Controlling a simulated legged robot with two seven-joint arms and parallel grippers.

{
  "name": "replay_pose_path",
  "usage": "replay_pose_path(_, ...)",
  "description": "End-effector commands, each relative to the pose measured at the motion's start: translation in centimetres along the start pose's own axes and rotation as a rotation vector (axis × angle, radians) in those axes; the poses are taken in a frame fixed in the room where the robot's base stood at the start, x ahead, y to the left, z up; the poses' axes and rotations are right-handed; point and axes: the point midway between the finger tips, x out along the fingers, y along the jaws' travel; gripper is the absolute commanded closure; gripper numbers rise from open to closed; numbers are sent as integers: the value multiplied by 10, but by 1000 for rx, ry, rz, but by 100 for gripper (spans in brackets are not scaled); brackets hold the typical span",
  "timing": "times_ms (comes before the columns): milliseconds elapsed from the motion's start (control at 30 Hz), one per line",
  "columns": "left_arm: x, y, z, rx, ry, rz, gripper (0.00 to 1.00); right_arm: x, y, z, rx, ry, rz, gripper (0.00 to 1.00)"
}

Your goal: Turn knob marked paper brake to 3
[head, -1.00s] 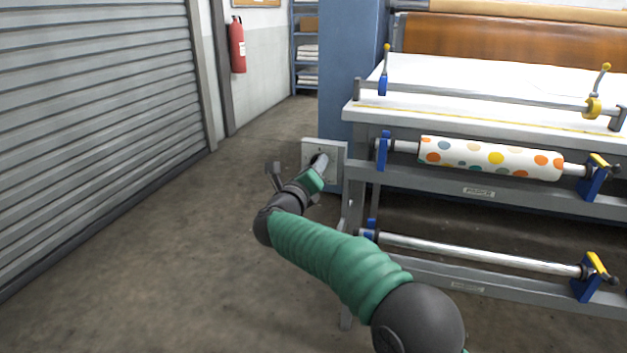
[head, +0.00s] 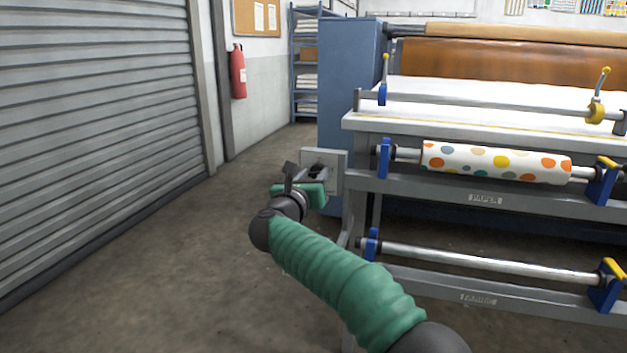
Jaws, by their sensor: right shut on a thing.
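A grey plate (head: 334,160) is fixed at the left end of the press frame, left of the paper roll. My right gripper (head: 316,172) is at the front of this plate, shut on a small dark knob that it mostly hides. No marks or numbers on the plate can be read from here. The paper roll (head: 495,163), white with coloured dots, hangs on the bar above the label that reads PAPER (head: 485,199). My left gripper is not in view.
The press table (head: 460,118) and its frame fill the right side. An empty lower bar (head: 490,260) sits above the FABRIC label. A roller shutter (head: 95,120) stands at the left, with a fire extinguisher (head: 238,72) beyond. The floor between is clear.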

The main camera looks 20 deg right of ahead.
Motion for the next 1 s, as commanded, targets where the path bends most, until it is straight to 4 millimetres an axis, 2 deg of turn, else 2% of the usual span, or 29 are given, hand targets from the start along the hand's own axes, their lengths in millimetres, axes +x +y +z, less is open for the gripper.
replay_pose_path(33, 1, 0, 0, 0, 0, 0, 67, 0, 2, -6, 2, 9, 4, 100)
replay_pose_path(333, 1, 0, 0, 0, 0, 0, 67, 0, 3, -6, 2, 10, 4, 100)
replay_pose_path(367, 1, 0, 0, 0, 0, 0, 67, 0, 3, -6, 2, 10, 4, 61)
replay_pose_path(500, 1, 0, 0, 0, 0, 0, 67, 0, 2, -4, 2, 7, 3, 42)
replay_pose_path(833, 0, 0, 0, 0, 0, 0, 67, -2, 1, -1, 2, 3, 1, 41)
replay_pose_path(933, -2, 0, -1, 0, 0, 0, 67, -13, 1, 1, 1, 2, 3, 41)
replay_pose_path(1000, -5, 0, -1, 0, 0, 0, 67, -27, 0, 2, -1, 2, 3, 41)
